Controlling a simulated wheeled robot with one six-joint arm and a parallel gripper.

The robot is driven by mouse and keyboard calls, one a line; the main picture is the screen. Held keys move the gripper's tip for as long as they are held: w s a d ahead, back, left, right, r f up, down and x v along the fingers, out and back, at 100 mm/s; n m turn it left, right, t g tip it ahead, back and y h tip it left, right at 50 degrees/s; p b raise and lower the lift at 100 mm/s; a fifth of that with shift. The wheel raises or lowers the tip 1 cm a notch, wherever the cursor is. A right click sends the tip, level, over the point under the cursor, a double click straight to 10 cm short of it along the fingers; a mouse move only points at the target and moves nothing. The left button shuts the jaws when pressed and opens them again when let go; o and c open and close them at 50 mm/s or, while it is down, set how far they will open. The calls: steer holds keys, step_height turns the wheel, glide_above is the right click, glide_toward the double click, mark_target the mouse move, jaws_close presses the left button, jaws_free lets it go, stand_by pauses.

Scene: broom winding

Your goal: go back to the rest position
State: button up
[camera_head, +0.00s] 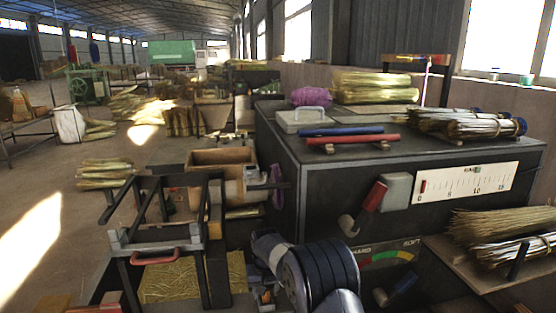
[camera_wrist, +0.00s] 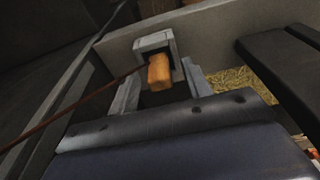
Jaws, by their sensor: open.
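My gripper (camera_wrist: 160,88) shows in the wrist view as two pale grey fingers spread apart. An orange block (camera_wrist: 159,70) shows in the gap between them, in front of a square grey housing (camera_wrist: 154,41). I cannot tell whether either finger touches the block. A thin brown rod or wire (camera_wrist: 75,112) runs from the lower left up to the block. In the head view my arm stands low in the middle, and my gripper cannot be made out there.
A dark workbench (camera_head: 330,165) is close on the right, with straw bundles (camera_head: 375,87), a grey case (camera_head: 303,119) and a red-handled lever (camera_head: 374,196) on its front. A dark metal frame with a red handle (camera_head: 168,257) stands left.

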step_height(320, 180, up, 3)
steer(key=shift+w+r+p, duration=0.1)
steer(key=shift+r+p, duration=0.1)
steer(key=shift+p, duration=0.3)
steer(key=shift+f+b, duration=0.15)
steer(key=shift+b, duration=0.55)
steer(key=s+r+p, duration=0.3)
steer(key=r+p, duration=0.2)
steer(key=r, duration=0.4)
steer(key=shift+d, duration=0.3)
